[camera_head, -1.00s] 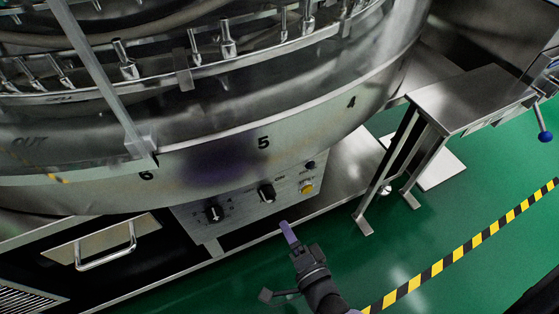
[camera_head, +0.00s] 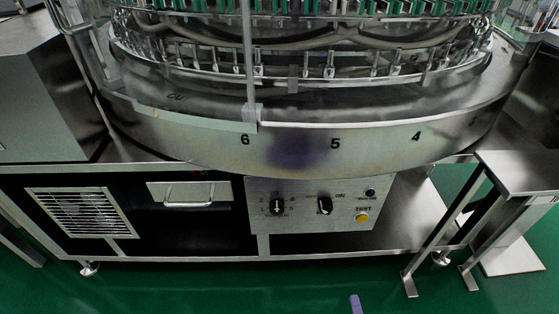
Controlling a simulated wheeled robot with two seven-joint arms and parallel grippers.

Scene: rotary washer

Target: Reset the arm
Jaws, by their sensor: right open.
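Only the purple fingertip of my right gripper (camera_head: 356,304) shows, at the bottom edge right of the middle, over the green floor. It is open and apart from the machine, and the rest of it is below the picture. My left gripper is not in view. The rotary washer (camera_head: 300,150) fills the upper part, with a round steel rim marked 6, 5 and 4. Its control panel (camera_head: 300,224) carries two black knobs, a black button and a yellow button (camera_head: 361,217). Nothing touches the panel.
A steel side table (camera_head: 520,172) stands at the right. A drawer with a handle (camera_head: 188,202) and a vent grille (camera_head: 80,213) are left of the panel. A steel cabinet (camera_head: 45,95) is at the far left. The green floor (camera_head: 230,290) in front is clear.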

